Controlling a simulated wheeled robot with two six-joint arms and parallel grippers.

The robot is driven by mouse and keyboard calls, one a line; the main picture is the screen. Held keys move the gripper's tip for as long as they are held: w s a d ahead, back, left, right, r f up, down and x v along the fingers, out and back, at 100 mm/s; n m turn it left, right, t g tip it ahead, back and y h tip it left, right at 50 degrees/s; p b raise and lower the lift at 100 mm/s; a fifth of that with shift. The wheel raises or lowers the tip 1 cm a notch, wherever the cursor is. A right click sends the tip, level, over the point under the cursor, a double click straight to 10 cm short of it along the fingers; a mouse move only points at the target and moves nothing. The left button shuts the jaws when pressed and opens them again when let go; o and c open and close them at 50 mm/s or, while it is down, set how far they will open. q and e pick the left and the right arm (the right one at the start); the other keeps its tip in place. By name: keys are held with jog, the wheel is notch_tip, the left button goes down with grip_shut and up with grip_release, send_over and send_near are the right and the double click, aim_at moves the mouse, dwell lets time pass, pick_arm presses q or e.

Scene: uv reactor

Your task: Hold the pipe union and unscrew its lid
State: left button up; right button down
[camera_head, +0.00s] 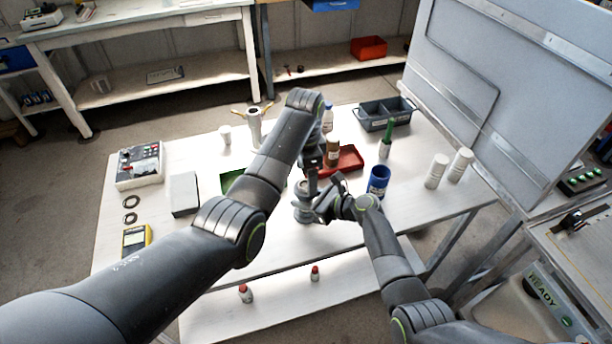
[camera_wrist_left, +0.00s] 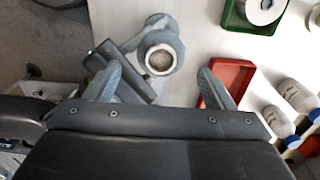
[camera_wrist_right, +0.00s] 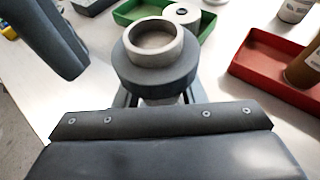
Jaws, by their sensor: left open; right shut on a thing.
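The pipe union (camera_head: 304,213) stands upright on the white table in the head view. It is a grey round body with a wide dark collar and a paler ring at its top, open or recessed in the middle, clearest in the right wrist view (camera_wrist_right: 153,72). My right gripper (camera_head: 322,206) is shut on the union below the collar; its fingertips are mostly hidden by it in the right wrist view. My left gripper (camera_wrist_left: 158,84) is open above the table, with the union (camera_wrist_left: 160,52) just beyond its fingertips in the left wrist view. I cannot tell whether they touch.
A green tray (camera_wrist_right: 134,10) holding a pale round piece (camera_wrist_right: 183,13) lies behind the union. A red tray (camera_head: 351,160), brown bottle (camera_head: 332,152) and blue cup (camera_head: 378,180) stand close by. A grey bin (camera_head: 385,116) and white cylinders (camera_head: 436,171) stand farther right.

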jog(key=c, duration=0.8)
grip_release()
jog(key=shift+c, duration=0.2)
